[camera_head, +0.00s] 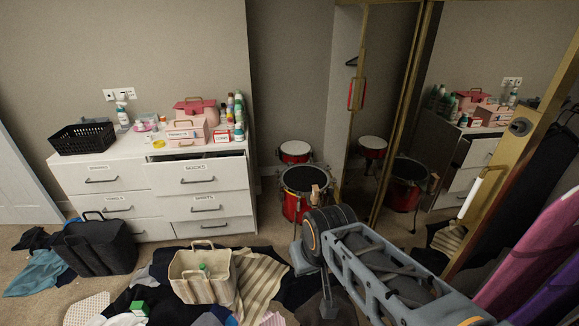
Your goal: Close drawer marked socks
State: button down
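The drawer marked socks (198,174) is the top right drawer of the white dresser (108,158). It is pulled partly out, and a dark gap shows above its front. Its label sits above a dark bar handle. My arm reaches in from the lower right, with its dark joint in front of the red drums. The end of my arm is low and dark, and I cannot make out the gripper fingers. No part of my arm touches the drawer.
A black bin (98,248), a cream caddy (203,277) and scattered clothes lie on the floor before the dresser. Red drums (296,190) stand right of it. A mirrored sliding door (480,80) stands at the right. A black basket (82,138) and bottles top the dresser.

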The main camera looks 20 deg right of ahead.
aim_at(224, 170)
jog(key=z, duration=0.65)
jog(key=i, duration=2.25)
jog(key=u, duration=3.45)
